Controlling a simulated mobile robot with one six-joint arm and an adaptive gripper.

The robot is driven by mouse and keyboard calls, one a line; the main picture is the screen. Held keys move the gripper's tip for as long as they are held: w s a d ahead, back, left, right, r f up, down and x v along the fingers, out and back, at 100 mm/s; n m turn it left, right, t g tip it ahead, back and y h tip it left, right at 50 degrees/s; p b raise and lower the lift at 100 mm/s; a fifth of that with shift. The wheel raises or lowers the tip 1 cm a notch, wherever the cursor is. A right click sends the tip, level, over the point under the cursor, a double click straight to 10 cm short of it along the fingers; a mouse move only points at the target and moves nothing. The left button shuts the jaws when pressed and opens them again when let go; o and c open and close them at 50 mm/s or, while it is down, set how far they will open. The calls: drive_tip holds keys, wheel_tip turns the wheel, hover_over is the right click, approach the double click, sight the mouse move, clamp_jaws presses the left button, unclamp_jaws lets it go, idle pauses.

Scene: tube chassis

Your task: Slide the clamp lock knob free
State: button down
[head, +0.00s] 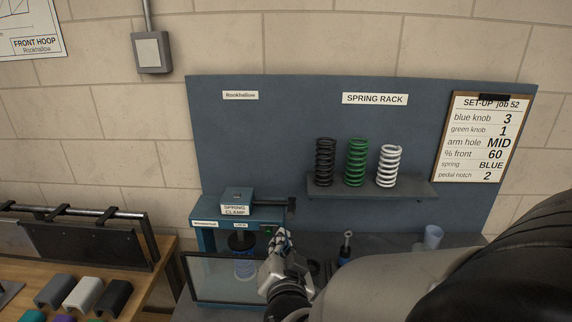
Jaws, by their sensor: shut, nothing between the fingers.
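The blue spring clamp (236,208) stands on the bench, left of centre, with a "SPRING CLAMP" label on top. A small label that seems to read "LOCK" sits on its front crossbar. A small green-and-dark patch (267,230) at the right end of the crossbar may be the lock knob; it is too small to be sure. A dark handle (291,204) sticks out at the clamp's upper right. My gripper (279,236) is shut and empty, just right of and in front of that patch. I cannot tell whether they touch. A blue spring (245,268) stands inside the clamp behind a clear guard.
A rack shelf (410,194) holds black (325,162), green (356,162) and white (389,166) springs behind. A damper-like part (346,246) and a cup (433,237) stand right of my gripper. The clear guard (215,283) stands at the clamp's front left.

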sight(270, 226)
drive_tip(key=shift+b+x, duration=0.95)
drive_tip(key=shift+x, duration=2.9)
drive_tip(key=shift+a+f+b, duration=0.1)
drive_tip(key=shift+a+b, duration=0.3)
drive_tip(key=shift+a, duration=0.7)
drive_tip(key=shift+d, duration=0.15)
